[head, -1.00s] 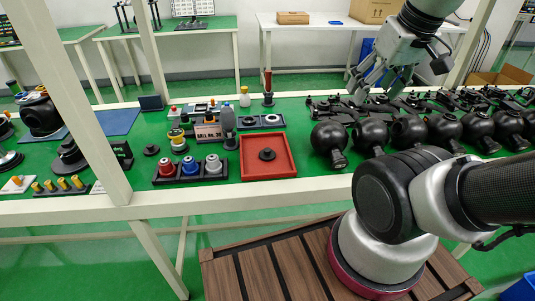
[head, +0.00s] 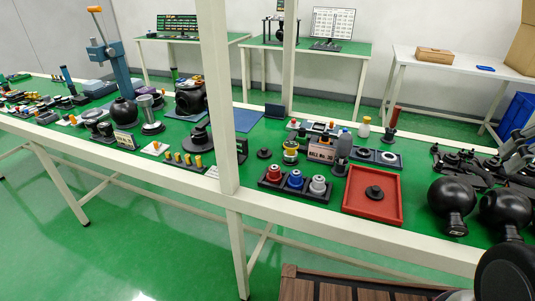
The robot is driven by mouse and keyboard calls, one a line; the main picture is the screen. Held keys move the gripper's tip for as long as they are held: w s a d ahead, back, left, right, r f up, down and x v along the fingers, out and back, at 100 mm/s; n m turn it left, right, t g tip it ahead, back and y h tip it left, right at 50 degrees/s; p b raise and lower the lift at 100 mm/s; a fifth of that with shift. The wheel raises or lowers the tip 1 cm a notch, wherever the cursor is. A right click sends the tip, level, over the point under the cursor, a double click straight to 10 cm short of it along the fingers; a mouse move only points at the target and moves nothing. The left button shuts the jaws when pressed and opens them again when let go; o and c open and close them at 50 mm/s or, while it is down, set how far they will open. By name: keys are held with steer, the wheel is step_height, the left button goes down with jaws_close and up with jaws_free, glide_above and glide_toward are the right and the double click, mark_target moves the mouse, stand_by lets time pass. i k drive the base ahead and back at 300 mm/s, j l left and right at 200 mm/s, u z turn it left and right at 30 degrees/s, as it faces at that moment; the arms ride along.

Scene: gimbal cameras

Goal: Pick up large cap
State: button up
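A black round cap-like disc with a raised centre (head: 374,191) lies in the red tray (head: 346,202) on the green table. A smaller black disc (head: 264,153) lies on the table to the left of the tray. I cannot tell for sure which of them is the large cap. Grey finger-like parts at the right edge seem to be my gripper (head: 514,152). It is cut off by the frame, above black parts and well right of the tray, and its opening cannot be made out.
A holder with red, blue and white-grey capped pieces (head: 296,182) stands left of the tray. Black spheres (head: 452,198) stand to its right. A white post (head: 219,100) rises at the table's front edge. Many fixtures fill the left of the table.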

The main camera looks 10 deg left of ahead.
mark_target(374, 193)
steer(key=z, duration=1.65)
steer(key=u, duration=1.65)
steer(key=j+u, duration=0.2)
steer(key=j, duration=0.5)
